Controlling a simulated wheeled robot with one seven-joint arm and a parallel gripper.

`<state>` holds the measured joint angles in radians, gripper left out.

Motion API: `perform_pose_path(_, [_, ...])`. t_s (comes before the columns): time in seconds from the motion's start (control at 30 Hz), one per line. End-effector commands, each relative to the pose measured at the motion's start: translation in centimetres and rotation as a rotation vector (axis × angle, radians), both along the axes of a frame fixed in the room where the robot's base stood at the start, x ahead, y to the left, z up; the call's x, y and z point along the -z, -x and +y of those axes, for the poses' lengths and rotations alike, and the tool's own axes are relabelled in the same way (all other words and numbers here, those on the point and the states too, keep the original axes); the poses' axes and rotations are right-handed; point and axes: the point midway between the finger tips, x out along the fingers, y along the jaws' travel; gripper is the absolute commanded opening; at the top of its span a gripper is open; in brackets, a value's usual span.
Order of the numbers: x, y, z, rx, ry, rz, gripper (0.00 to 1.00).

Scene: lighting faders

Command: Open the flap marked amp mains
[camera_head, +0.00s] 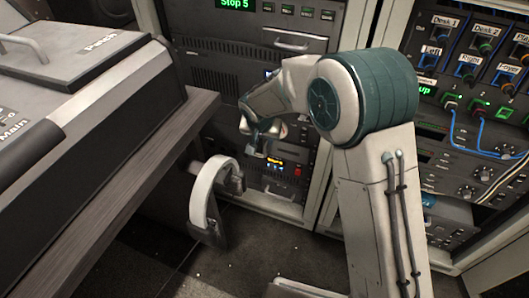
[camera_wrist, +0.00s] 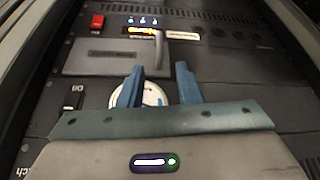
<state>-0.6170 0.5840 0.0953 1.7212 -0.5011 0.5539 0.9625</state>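In the wrist view a grey flap-like panel (camera_wrist: 105,60) with a curved grey handle (camera_wrist: 159,48) at its right side sits on the dark rack front. A label plate (camera_wrist: 183,35) is above it, too small to read, so I cannot confirm the amp mains marking. My gripper (camera_wrist: 158,70) has its two blue fingers apart, with the handle's lower end between the tips in the picture. I cannot tell whether they touch. A pale round part (camera_wrist: 152,95) shows behind the fingers. In the head view my gripper (camera_head: 259,146) is in front of the lower rack; my arm hides part of it.
A red switch (camera_wrist: 97,22) and an I/O switch (camera_wrist: 75,98) are on the rack front. In the head view a desk (camera_head: 130,170) stands at the left and a patch panel with blue cables (camera_head: 480,140) at the right. Dark floor (camera_head: 240,255) shows between.

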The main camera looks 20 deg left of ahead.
Motion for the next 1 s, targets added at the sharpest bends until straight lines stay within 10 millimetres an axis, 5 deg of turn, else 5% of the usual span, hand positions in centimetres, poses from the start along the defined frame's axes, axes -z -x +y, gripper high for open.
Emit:
perform_pose_path(0.1, [3.1,-1.0,0.1,0.001,0.001,0.002,0.31])
perform_pose_path(0.33, [6.6,-2.5,0.3,0.001,0.0,0.002,0.31])
perform_pose_path(0.83, [7.9,-3.2,0.4,0.0,0.0,0.0,0.31])
perform_pose_path(0.93, [7.9,-3.2,0.4,0.0,0.0,0.0,0.06])
perform_pose_path(1.0, [7.9,-3.2,0.4,0.0,0.0,0.0,0.0])
